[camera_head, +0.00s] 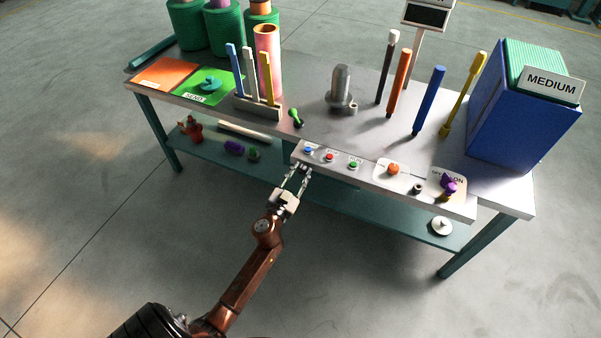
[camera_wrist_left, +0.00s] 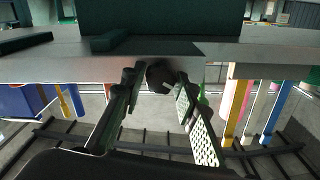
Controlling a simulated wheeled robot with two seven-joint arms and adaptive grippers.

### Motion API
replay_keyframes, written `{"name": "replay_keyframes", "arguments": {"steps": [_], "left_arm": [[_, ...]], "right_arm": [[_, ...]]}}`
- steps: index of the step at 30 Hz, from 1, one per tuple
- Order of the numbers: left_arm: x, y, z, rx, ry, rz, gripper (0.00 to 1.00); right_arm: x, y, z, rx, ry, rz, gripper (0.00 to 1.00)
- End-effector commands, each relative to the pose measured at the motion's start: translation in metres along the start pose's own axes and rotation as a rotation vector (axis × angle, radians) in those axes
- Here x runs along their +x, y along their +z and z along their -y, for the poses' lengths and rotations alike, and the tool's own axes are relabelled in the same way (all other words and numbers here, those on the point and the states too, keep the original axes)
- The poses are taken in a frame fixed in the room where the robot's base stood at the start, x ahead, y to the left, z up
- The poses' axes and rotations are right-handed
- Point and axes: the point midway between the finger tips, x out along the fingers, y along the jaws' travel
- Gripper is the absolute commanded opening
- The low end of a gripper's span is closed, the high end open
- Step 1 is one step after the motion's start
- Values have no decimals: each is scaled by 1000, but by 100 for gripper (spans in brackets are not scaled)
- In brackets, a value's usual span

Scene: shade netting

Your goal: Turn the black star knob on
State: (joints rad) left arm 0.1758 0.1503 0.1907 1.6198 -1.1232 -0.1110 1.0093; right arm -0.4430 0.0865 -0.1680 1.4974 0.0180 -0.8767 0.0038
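My left gripper (camera_head: 298,172) is at the front edge of the control panel (camera_head: 350,182), near its left end. In the left wrist view its two fingers (camera_wrist_left: 155,98) are spread apart. A dark rounded knob (camera_wrist_left: 160,76) shows between and just beyond the fingertips; I cannot tell whether they touch it. It looks black, but its star shape is not clear. In the head view this knob is not distinguishable by the gripper. A small dark knob (camera_head: 418,188) stands on the panel's right part. My right gripper is not in view.
The panel carries blue (camera_head: 308,150), red (camera_head: 329,157) and green (camera_head: 353,165) buttons, an orange knob (camera_head: 393,169) and a purple knob (camera_head: 449,188). Upright rods and a blue box (camera_head: 520,125) stand behind. Floor in front of the table is clear.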

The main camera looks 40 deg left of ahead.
Motion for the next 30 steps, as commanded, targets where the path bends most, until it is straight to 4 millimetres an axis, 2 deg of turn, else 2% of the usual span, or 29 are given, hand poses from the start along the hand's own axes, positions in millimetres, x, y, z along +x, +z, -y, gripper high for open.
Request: {"name": "replay_keyframes", "arguments": {"steps": [2, 11, 20, 30], "left_arm": [[0, 0, 0, 0, 0, 0, 21], [0, 0, 0, 0, 0, 0, 1], [0, 0, -1, 31, 1, 0, 0], [0, 1, -2, 243, 1, 0, 0]], "right_arm": [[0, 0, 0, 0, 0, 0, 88], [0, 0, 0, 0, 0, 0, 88], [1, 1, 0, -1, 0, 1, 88], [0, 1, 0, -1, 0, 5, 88]]}}
